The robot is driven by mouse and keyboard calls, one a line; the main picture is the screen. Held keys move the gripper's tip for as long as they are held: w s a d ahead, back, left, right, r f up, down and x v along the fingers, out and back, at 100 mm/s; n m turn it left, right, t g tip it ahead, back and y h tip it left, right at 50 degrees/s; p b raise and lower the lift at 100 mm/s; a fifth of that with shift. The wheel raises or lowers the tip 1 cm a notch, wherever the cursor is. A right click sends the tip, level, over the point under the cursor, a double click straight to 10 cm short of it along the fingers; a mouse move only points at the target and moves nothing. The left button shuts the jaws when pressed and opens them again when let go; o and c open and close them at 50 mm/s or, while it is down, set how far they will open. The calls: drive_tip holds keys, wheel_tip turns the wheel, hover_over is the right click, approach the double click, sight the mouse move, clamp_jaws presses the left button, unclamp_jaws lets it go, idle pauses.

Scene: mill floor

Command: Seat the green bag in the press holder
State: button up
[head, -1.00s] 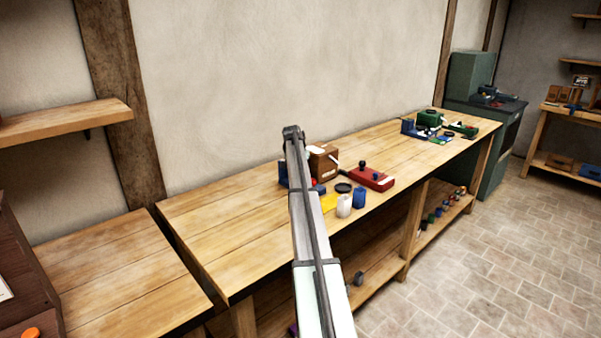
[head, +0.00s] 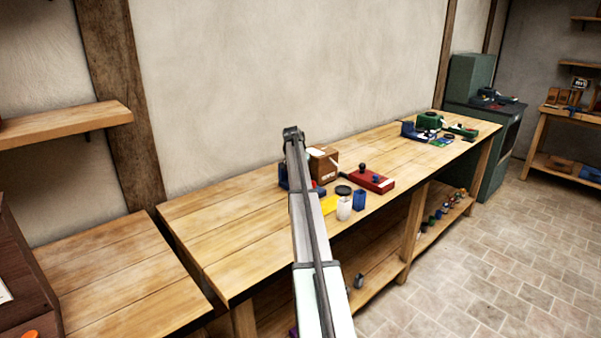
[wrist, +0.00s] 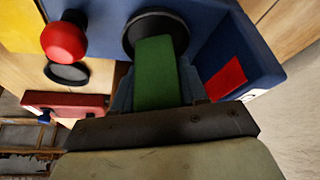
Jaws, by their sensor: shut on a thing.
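In the wrist view the green bag (wrist: 157,72) is a flat green strip standing out from my gripper (wrist: 157,98), which is shut on it. Its far end overlaps the dark round opening of the press holder (wrist: 131,33); I cannot tell how far inside it is. The holder is set in a blue press body (wrist: 215,40) with a red patch (wrist: 226,78) to the right. A red knob (wrist: 63,42) stands to the left. In the head view the blue press (head: 283,176) is mostly hidden behind my arm, and my gripper is hidden there too.
Near the press on the bench (head: 215,235) are a brown box (head: 323,163), a red case (head: 370,180), a white cup (head: 344,209) and a blue cup (head: 359,200). Green and blue items stand at the far end. The bench's left part is clear.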

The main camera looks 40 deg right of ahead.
drive_tip(key=shift+f, duration=0.8)
drive_tip(key=o, duration=0.8)
drive_tip(key=shift+v, duration=5.5)
drive_tip(key=shift+s+d, duration=0.1)
